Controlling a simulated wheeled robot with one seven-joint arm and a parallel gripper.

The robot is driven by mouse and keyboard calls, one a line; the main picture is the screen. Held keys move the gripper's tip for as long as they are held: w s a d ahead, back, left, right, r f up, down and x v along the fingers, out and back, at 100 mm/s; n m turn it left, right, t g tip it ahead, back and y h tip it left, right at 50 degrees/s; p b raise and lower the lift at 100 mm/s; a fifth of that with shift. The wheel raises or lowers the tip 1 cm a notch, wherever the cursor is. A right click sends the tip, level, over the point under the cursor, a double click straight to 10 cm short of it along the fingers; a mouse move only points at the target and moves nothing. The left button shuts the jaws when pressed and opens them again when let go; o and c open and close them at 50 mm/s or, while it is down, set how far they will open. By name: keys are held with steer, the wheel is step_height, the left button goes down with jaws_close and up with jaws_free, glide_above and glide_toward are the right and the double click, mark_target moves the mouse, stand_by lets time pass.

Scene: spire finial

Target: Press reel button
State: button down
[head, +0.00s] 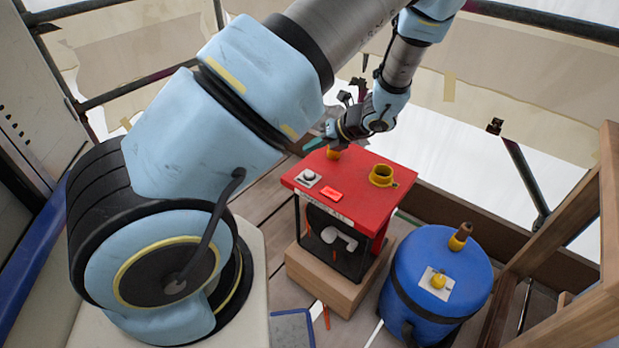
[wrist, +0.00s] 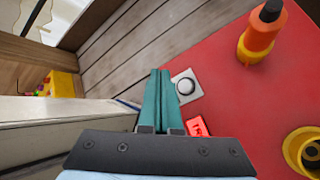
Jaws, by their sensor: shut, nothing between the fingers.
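A red-topped box (head: 350,177) stands on a wooden block. A round grey button on a white square plate (head: 308,178) sits near the left corner of its top; the button also shows in the wrist view (wrist: 186,86). A lit red display (head: 331,193) lies beside it. My gripper (head: 315,145) is shut and empty, teal fingers together. In the wrist view the fingertips (wrist: 159,72) lie just left of the button plate, over the box's edge in the picture. In the head view the fingers appear above and behind the button; the exact gap cannot be told.
An orange-yellow peg with a dark tip (wrist: 262,30) and a yellow ring socket (head: 381,175) stand up from the red top. A blue drum (head: 440,275) with a yellow knob is at the right. Wooden framing bounds the right side.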

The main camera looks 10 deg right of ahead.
steer(key=b, duration=0.3)
glide_above(312, 176)
step_height(312, 176, down, 5)
steer(key=shift+r, duration=0.2)
steer(key=shift+d+f+b, duration=0.1)
steer(key=shift+f+b, duration=0.5)
steer(key=shift+f, duration=0.45)
steer(key=shift+f, duration=0.15)
stand_by(0.7)
steer(key=shift+f, duration=0.25)
steer(key=shift+f, duration=0.45)
stand_by(0.8)
steer(key=shift+r, duration=0.15)
steer(key=shift+r+p, duration=0.75)
steer(key=shift+p, duration=0.05)
